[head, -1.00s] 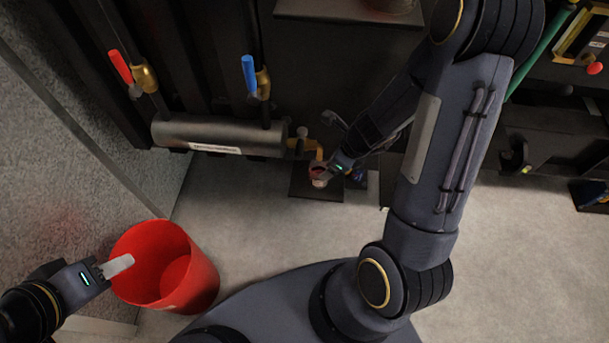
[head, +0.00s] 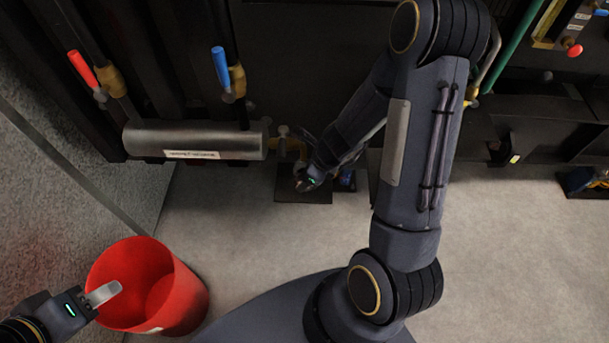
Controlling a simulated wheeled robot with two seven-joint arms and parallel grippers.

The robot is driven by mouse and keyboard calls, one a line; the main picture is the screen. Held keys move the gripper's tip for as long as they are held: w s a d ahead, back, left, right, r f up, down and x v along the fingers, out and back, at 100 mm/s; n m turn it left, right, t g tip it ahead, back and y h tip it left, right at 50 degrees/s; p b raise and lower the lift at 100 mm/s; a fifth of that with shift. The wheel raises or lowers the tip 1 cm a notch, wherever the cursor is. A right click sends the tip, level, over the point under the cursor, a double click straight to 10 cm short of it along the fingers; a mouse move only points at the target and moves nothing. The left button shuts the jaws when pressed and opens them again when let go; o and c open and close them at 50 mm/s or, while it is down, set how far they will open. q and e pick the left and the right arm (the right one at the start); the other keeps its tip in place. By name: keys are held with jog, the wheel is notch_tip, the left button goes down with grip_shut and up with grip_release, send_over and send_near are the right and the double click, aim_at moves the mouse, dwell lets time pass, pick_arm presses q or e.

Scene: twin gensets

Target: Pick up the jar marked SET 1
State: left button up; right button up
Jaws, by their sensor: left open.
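My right gripper (head: 304,181) is low over the dark square plate (head: 290,196) on the floor, below a brass tap (head: 299,148). A small jar-like thing shows there only as a sliver at its fingertips. The gripper hides most of it, and I can read no SET 1 mark. I cannot tell whether the fingers are closed on it. My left gripper (head: 103,294) is open and empty at the left rim of the red bucket (head: 180,296).
A grey cylinder (head: 190,140) with a white label lies along the back, below red (head: 83,69) and blue (head: 221,67) valve handles. A small dark blue object (head: 346,181) is right of the plate. Bare floor lies in front.

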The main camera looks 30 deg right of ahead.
jog(key=c, duration=0.7)
jog(key=shift+r, duration=0.25)
